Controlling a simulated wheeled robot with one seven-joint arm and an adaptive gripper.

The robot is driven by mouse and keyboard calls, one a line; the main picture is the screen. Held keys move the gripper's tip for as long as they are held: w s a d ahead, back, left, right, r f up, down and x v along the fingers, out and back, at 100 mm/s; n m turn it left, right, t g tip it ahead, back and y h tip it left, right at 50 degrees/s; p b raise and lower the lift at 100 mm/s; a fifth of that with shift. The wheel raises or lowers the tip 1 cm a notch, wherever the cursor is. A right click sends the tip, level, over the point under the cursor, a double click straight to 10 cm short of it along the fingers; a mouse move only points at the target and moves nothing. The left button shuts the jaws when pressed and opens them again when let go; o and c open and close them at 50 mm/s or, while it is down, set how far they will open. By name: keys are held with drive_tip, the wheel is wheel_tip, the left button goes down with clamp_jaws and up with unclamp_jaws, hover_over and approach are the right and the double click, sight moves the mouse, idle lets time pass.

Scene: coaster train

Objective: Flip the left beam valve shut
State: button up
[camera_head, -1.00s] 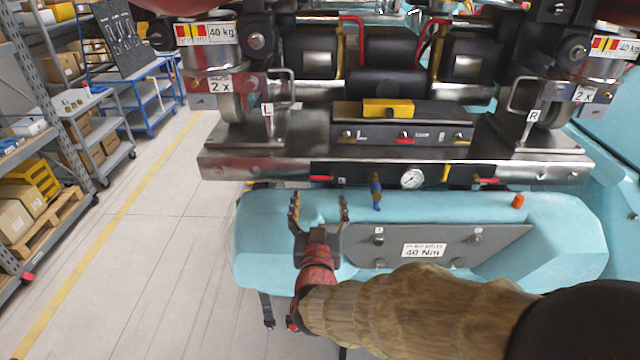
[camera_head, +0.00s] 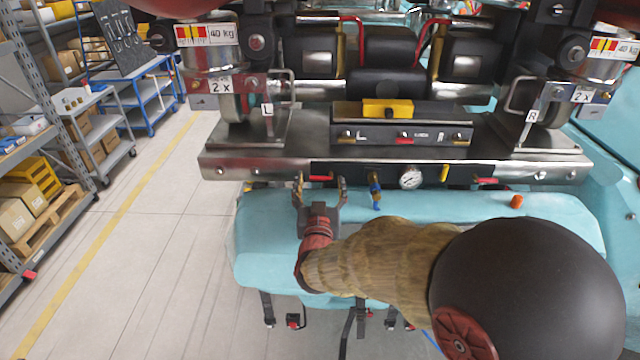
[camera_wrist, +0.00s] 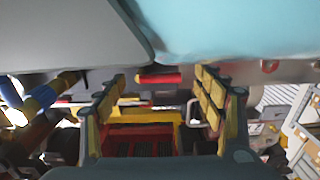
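The left beam valve's red lever (camera_head: 321,178) lies level along the dark front strip of the metal beam (camera_head: 255,165), left of the gauge. My gripper (camera_head: 320,190) is open just in front of the beam, with its two fingers apart on either side of the lever. In the wrist view, the red lever (camera_wrist: 158,77) shows between the open fingertips (camera_wrist: 160,86). Nothing is seen in the grip. I cannot tell whether either finger touches the lever.
A blue-handled valve (camera_head: 376,195) hangs close to the right of my gripper. Further right are a round gauge (camera_head: 411,178), a yellow lever (camera_head: 444,174) and another red lever (camera_head: 486,181). The light-blue body (camera_head: 440,212) lies below the beam. Floor on the left is clear.

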drive_tip(key=shift+c, duration=1.1)
drive_tip(key=c, duration=0.8)
drive_tip(key=shift+c, duration=0.4)
drive_tip(key=shift+m+b, duration=0.3)
drive_tip(key=shift+b, duration=0.4)
drive_tip(key=m+b, duration=0.1)
drive_tip(key=b, duration=0.1)
drive_tip(key=m+b, duration=0.1)
drive_tip(key=b, duration=0.1)
drive_tip(key=shift+r+m+b, duration=0.25)
drive_tip(key=shift+m+b, duration=0.05)
drive_tip(key=shift+m, duration=0.1)
drive_tip(key=m+b, duration=0.1)
drive_tip(key=b, duration=0.1)
drive_tip(key=m+b, duration=0.2)
drive_tip(key=b, duration=0.1)
drive_tip(key=r+m+b, duration=0.1)
drive_tip(key=m+b, duration=0.1)
drive_tip(key=shift+d+r, duration=0.1)
drive_tip(key=shift+d, duration=0.3)
drive_tip(key=m+b, duration=0.3)
drive_tip(key=d+m+b, duration=0.1)
drive_tip(key=m+b, duration=0.1)
drive_tip(key=shift+r, duration=0.4)
drive_tip(key=m+b, duration=0.3)
drive_tip(key=d+m+b, duration=0.1)
drive_tip(key=shift+s+r+b, duration=0.1)
drive_tip(key=shift+r+b, duration=0.2)
drive_tip(key=shift+b, duration=0.05)
drive_tip(key=shift+m, duration=0.4)
